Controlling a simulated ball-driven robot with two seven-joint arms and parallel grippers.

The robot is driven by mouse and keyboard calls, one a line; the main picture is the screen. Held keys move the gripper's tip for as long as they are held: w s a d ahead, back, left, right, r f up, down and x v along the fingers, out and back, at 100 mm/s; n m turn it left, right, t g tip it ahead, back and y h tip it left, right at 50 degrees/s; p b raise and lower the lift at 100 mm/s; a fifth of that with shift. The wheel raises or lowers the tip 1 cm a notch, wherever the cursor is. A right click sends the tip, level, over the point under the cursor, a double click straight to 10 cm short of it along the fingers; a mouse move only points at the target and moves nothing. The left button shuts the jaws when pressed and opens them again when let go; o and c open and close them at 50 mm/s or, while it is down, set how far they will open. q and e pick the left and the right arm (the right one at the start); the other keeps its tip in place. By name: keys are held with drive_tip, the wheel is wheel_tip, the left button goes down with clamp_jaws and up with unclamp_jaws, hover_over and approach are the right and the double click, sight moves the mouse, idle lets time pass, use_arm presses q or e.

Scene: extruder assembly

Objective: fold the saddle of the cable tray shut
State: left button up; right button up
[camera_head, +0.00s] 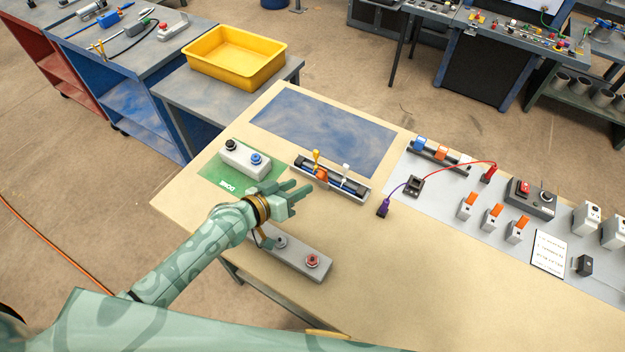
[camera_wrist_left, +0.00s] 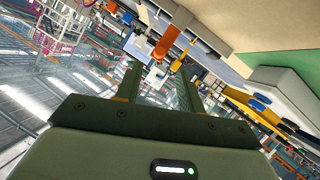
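The cable tray (camera_head: 357,193) is a narrow pale channel with dark and blue lengths inside, lying at the middle of the table. An orange piece (camera_head: 320,174) sits across it, a yellow upright piece (camera_head: 316,156) stands behind that, and a white piece (camera_head: 345,170) stands further right. I cannot tell for sure which is the saddle. In the left wrist view the orange piece (camera_wrist_left: 166,42) and yellow piece (camera_wrist_left: 181,54) show beyond the fingertips. My left gripper (camera_head: 301,191) is open and empty, just in front of the tray's left part. My right gripper is not in view.
A purple plug (camera_head: 383,208) lies right of the tray. The front right tabletop is clear.

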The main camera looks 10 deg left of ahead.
sight(317, 177)
use_arm(q)
drive_tip(key=b+x, duration=0.1)
drive_tip(key=x, duration=0.5)
drive_tip(key=shift+w+d+f, duration=0.1)
drive_tip(key=shift+w, duration=0.05)
clamp_jaws()
